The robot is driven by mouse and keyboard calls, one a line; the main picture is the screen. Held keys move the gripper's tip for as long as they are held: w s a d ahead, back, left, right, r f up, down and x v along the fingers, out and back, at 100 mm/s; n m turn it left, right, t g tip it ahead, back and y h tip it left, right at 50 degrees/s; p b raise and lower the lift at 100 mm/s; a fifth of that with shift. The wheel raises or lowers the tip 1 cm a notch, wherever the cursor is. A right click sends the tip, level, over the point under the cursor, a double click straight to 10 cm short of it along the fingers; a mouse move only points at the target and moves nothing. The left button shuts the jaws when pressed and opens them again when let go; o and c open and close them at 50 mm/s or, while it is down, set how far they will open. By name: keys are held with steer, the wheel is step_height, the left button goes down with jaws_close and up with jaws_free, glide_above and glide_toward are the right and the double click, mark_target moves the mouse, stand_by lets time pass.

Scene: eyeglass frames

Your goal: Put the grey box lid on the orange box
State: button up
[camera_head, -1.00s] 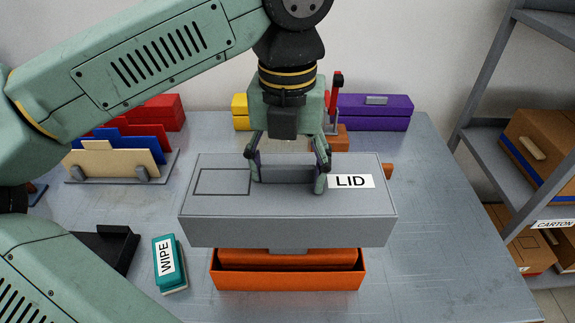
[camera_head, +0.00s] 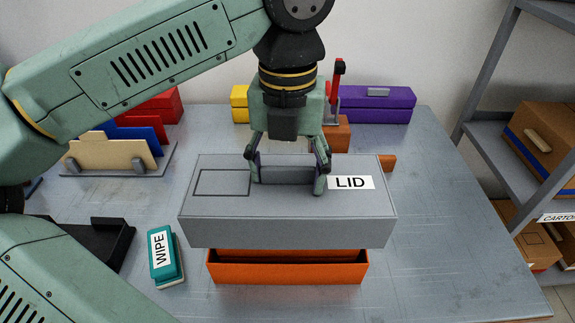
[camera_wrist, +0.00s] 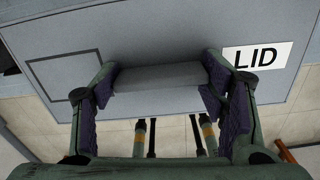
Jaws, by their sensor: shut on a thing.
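The grey box lid (camera_head: 290,228) is a wide grey slab with a raised handle, a LID label and a square outline on top. My gripper (camera_head: 288,178) is shut on its handle. In the wrist view, my gripper (camera_wrist: 160,90) has a finger at each end of the handle, and the lid (camera_wrist: 180,32) fills the upper part. The orange box (camera_head: 288,273) is on the table below the lid in the picture. Its front wall and a strip of its inside show; the lid hides the rest. The lid appears held above the box; I cannot tell the gap.
A teal WIPE block (camera_head: 166,257) lies left of the orange box, with a black tray (camera_head: 108,238) beyond it. File folders (camera_head: 112,155) stand at the back left. Yellow, purple (camera_head: 376,104) and red boxes line the back. A shelf (camera_head: 490,150) with cartons stands right. The table's right side is clear.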

steer(key=shift+f+b, duration=3.3)
steer(key=shift+f, duration=0.6)
steer(key=shift+f+b, duration=0.55)
steer(key=shift+f, duration=0.1)
steer(key=shift+r, duration=0.1)
steer(key=o, duration=1.2)
step_height(320, 180, up, 12)
